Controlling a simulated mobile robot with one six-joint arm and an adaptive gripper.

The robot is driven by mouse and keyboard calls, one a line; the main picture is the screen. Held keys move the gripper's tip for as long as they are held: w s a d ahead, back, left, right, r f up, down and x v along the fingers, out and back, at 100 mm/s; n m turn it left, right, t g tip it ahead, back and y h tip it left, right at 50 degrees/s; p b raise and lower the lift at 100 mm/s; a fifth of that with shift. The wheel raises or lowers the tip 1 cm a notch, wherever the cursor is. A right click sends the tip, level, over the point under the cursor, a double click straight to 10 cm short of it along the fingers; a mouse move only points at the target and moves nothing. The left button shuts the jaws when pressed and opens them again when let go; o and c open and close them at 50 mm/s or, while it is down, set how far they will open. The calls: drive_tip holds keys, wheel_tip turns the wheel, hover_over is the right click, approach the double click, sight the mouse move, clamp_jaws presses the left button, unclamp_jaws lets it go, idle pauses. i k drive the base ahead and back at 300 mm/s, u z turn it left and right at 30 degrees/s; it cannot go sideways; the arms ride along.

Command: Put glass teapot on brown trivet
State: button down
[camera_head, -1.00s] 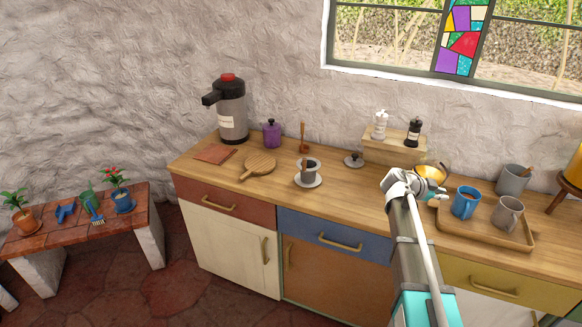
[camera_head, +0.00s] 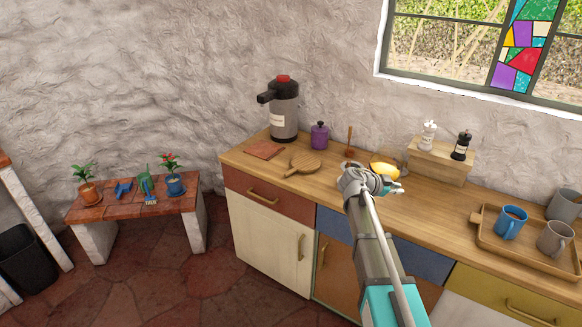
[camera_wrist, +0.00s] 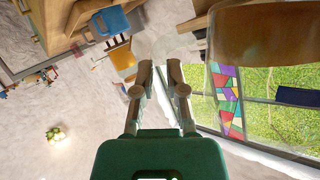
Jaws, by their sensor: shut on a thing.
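The glass teapot (camera_head: 383,167), with amber liquid in it, is in my gripper (camera_head: 380,184) above the middle of the counter in the head view. My gripper is shut on it. In the wrist view my gripper's fingers (camera_wrist: 160,70) close around a clear glass part, and the teapot's brown liquid (camera_wrist: 260,35) fills the upper right. The brown trivet (camera_head: 263,150) seems to be the flat square piece lying bare on the counter's left end, in front of the dispenser. The teapot is to the right of it, well apart.
A round wooden board (camera_head: 303,163) lies right of the trivet. A dispenser (camera_head: 284,112) and purple jar (camera_head: 319,136) stand behind. The white dripper is mostly hidden behind my gripper. A tray (camera_head: 488,238) with mugs is at right. A wooden stand (camera_head: 440,160) holds two bottles.

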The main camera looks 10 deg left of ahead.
sight(307, 162)
drive_tip(key=u, duration=0.35)
drive_tip(key=i, duration=0.4)
drive_tip(key=u, duration=0.7)
drive_tip(key=i, duration=0.7)
drive_tip(key=z, duration=0.65)
